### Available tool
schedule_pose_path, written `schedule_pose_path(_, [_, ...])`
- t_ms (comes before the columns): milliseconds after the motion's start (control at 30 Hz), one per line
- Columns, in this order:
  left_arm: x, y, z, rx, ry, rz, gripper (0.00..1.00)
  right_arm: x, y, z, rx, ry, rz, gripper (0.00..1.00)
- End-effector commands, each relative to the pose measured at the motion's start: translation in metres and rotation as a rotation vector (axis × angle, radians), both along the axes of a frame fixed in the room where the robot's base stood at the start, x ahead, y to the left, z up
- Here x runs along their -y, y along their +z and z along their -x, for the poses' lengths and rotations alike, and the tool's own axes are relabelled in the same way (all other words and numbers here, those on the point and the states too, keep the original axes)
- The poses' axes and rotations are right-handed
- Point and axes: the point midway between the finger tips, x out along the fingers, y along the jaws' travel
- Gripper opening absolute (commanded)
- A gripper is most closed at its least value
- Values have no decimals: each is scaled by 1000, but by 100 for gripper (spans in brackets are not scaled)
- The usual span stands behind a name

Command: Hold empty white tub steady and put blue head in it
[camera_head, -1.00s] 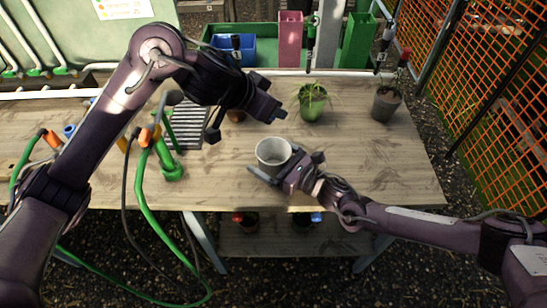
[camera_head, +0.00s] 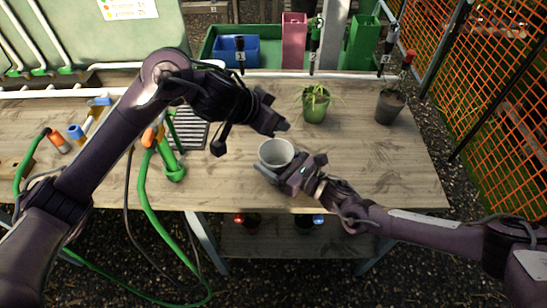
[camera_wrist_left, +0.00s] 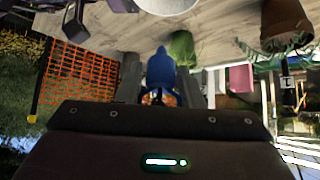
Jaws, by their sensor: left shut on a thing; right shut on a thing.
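The white tub (camera_head: 277,153) stands on the wooden table, its opening facing up and empty as far as I can see. My right gripper (camera_head: 287,177) is shut on its near side. My left gripper (camera_head: 277,125) is above and just behind the tub. In the left wrist view my left gripper (camera_wrist_left: 160,80) is shut on the blue head (camera_wrist_left: 160,68), which sits between the two fingers. The head is hidden or too small to make out in the head view. The tub's rim also shows at the top of the left wrist view (camera_wrist_left: 167,6).
A green pot with a plant (camera_head: 314,110) and a dark grey pot (camera_head: 389,107) stand behind the tub to the right. A green hose fitting (camera_head: 172,170) and a slatted grey rack (camera_head: 192,130) are at left. The table right of the tub is clear.

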Motion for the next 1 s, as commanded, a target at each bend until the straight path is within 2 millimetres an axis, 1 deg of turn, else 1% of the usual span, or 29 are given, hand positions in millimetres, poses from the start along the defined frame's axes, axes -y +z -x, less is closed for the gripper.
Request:
schedule_pose_path(100, [0,-10,0,-2,0,0,12,0,0,0,0,0,0,50])
schedule_pose_path(1000, [0,-73,0,-2,1,-1,12,0,0,0,-1,0,1,50])
